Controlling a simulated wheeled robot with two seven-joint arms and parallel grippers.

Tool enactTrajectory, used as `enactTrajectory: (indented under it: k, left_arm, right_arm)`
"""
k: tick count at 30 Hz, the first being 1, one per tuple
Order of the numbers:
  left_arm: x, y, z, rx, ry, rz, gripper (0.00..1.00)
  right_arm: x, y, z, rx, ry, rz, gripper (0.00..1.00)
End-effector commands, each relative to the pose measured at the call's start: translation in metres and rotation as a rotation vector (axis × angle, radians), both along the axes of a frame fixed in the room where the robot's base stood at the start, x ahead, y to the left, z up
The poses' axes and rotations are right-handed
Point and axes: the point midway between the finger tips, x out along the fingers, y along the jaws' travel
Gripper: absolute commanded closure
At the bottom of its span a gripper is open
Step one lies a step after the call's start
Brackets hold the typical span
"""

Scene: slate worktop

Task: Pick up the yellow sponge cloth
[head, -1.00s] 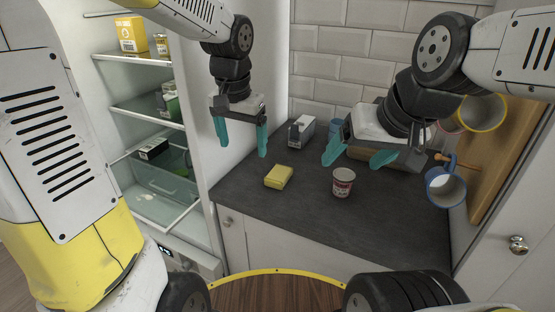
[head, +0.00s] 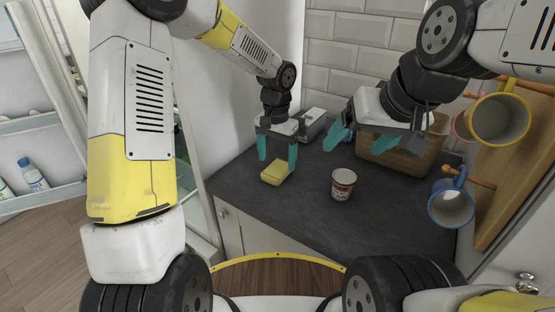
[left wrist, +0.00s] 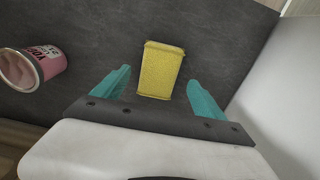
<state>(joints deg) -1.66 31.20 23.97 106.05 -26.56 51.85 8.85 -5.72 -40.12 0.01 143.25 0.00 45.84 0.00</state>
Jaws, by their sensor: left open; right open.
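The yellow sponge cloth (head: 275,174) lies flat on the slate worktop near its left front part. It also shows in the left wrist view (left wrist: 160,70), ahead of and between the two fingers. My left gripper (head: 277,157) is open, pointing down, with its teal fingers at the far side of the cloth in the head view; whether they touch it I cannot tell. In the left wrist view the open left gripper (left wrist: 157,92) has a finger on each side, with gaps to the cloth. My right gripper (head: 354,142) is open and empty above the worktop at the right.
A cup with a red label (head: 342,186) stands right of the cloth; it shows pink in the left wrist view (left wrist: 32,67). A grey-white carton (head: 312,124) and a tan bin (head: 397,158) stand at the back. Mugs (head: 451,205) hang at the right. The worktop's front is clear.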

Motion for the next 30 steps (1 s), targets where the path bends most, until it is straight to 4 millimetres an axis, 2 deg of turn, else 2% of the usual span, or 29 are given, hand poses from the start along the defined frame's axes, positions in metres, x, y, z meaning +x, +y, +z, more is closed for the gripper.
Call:
enactTrajectory:
  k: [3,5,12,22,30]
  left_arm:
    - [0.000,-0.002,-0.020,0.001,0.003,-0.001,0.18]
    - [0.000,-0.002,-0.026,0.001,0.002,0.000,0.18]
    - [0.000,-0.002,-0.029,-0.001,-0.001,0.001,0.18]
    - [0.000,-0.002,-0.028,-0.001,-0.001,0.001,0.83]
    - [0.000,-0.002,-0.027,-0.001,-0.001,0.000,0.84]
  right_arm:
    - [0.000,0.000,0.000,0.000,0.000,0.000,0.21]
    - [0.000,0.000,0.000,0.000,0.000,0.000,0.21]
    - [0.000,0.000,0.000,0.000,0.000,0.000,0.21]
    - [0.000,0.000,0.000,0.000,0.000,0.000,0.21]
    - [0.000,0.000,0.000,0.000,0.000,0.000,0.21]
